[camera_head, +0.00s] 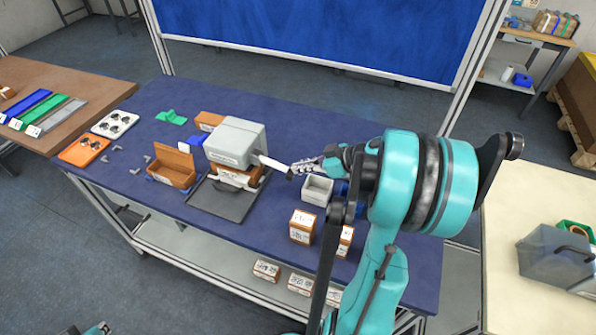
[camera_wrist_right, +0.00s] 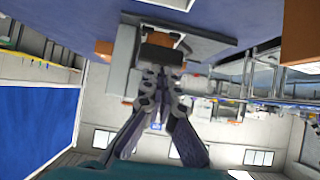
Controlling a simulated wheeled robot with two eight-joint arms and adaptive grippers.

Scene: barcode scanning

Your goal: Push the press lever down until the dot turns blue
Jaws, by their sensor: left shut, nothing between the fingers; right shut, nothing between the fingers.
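The press (camera_head: 237,142) is a grey block-shaped machine on the blue table, over a dark base plate (camera_head: 225,198). Its lever (camera_head: 272,162) is a pale bar that sticks out to the right and ends in a dark grip (camera_head: 289,176). My right gripper (camera_head: 296,168) is shut and empty at the lever's outer end; I cannot tell whether it touches. In the right wrist view, the gripper's fingers (camera_wrist_right: 162,82) are in front of a dark block (camera_wrist_right: 161,55) that looks like the grip. I cannot make out the dot. My left gripper's fingers are out of sight.
An open brown box (camera_head: 172,168) stands left of the press. A grey bin (camera_head: 317,190) stands close right of the lever, with a brown carton (camera_head: 302,226) nearer the front. Orange (camera_head: 84,150) and white trays (camera_head: 115,123) lie on the table's left.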

